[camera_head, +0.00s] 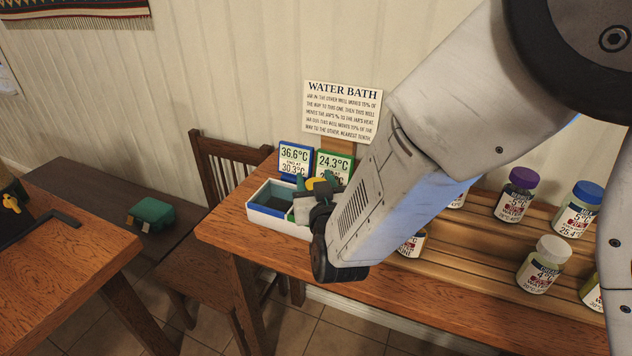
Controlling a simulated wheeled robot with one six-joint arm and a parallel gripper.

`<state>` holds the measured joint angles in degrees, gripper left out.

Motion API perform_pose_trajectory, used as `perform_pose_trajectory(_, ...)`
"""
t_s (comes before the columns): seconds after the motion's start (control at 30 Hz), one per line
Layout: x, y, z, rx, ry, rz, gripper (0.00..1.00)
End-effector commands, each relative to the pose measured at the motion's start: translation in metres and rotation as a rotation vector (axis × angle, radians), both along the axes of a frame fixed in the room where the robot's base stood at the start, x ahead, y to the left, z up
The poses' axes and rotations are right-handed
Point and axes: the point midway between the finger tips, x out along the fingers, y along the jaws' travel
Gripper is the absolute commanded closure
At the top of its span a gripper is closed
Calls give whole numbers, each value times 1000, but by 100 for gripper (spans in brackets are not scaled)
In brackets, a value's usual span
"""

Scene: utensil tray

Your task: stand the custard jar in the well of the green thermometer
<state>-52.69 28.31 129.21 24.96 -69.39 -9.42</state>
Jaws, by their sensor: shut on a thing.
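The green thermometer (334,165) stands behind the right side of the white water-bath box and reads 24.3°C. The blue thermometer (294,159) beside it reads 36.6°C, with a lower line of 30.3°C. The box (276,221) has a blue-rimmed well (272,197) on the left. The green thermometer's well on the right is mostly hidden by my gripper. My gripper (318,188) is at that right side, shut on a jar with a yellow lid (319,182). Its label is hidden, and I cannot tell whether its base is inside the well.
Several jars stand on the wooden rack at right, including a purple-lidded one (522,178), a blue-lidded one (588,193) and a white-lidded one (553,248). A WATER BATH sign (342,110) is behind. A chair (228,160) is behind the table's left end.

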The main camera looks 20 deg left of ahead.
Motion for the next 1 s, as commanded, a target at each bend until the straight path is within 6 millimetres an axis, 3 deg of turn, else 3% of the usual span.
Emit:
perform_pose_trajectory(0.37, 1, -2, -5, 2, -1, -3, 88)
perform_pose_trajectory(0.4, 1, -2, -5, 2, -1, -3, 46)
perform_pose_trajectory(0.47, 1, -2, -5, 2, -1, -3, 33)
perform_pose_trajectory(0.8, 1, -2, -1, 2, -1, -3, 33)
perform_pose_trajectory(1.0, -26, -17, -2, 1, 0, -2, 33)
